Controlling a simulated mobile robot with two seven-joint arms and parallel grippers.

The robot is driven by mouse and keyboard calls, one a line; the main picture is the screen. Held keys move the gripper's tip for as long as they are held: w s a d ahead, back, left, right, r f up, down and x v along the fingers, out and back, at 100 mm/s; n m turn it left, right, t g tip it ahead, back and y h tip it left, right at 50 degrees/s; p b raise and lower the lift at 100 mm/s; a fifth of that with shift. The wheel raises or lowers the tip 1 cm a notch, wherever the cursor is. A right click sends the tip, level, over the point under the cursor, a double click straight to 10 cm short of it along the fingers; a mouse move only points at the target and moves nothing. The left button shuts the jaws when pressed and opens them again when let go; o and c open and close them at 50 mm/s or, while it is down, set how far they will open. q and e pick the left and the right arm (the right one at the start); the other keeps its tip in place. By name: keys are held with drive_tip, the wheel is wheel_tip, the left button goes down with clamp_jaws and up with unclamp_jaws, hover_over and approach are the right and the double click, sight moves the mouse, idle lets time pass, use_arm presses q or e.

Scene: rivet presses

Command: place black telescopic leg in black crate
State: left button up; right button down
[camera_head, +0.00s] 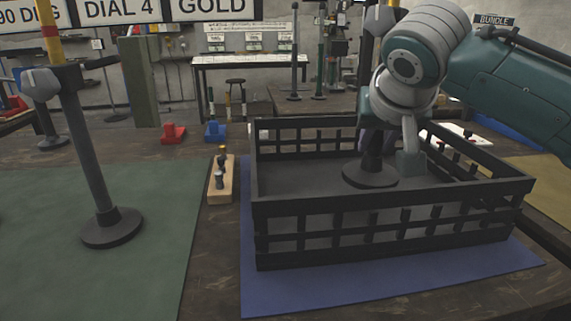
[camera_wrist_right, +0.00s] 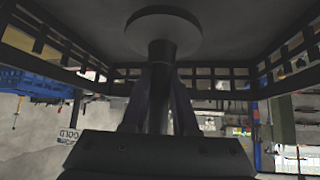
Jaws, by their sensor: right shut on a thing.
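The black telescopic leg (camera_head: 371,175) is upright inside the black crate (camera_head: 390,193), its round foot at or just above the crate floor; I cannot tell whether it touches. My right gripper (camera_head: 388,150) reaches down over the crate and is shut on the leg's post above the foot. In the right wrist view the leg's round foot (camera_wrist_right: 163,33) and post show between the two fingers (camera_wrist_right: 158,85). The arm hides part of the upper post. My left gripper is not in view.
The crate stands on a blue mat (camera_head: 262,290). Another leg with a yellow upper tube (camera_head: 92,150) stands on the green mat (camera_head: 60,280) at left. A wooden block with small fittings (camera_head: 221,185) lies between the mats. Red (camera_head: 173,133) and blue (camera_head: 215,131) parts sit behind.

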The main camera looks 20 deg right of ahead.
sight(373, 162)
drive_tip(key=shift+f+b, duration=0.55)
drive_tip(key=shift+f, duration=1.5)
drive_tip(key=shift+f, duration=0.15)
drive_tip(key=c, duration=0.7)
unclamp_jaws()
drive_tip(key=shift+s+a+r, duration=0.1)
drive_tip(key=shift+s+r, duration=0.05)
drive_tip(key=shift+r, duration=0.2)
drive_tip(key=shift+p+v, duration=1.95)
drive_tip(key=shift+v, duration=3.75)
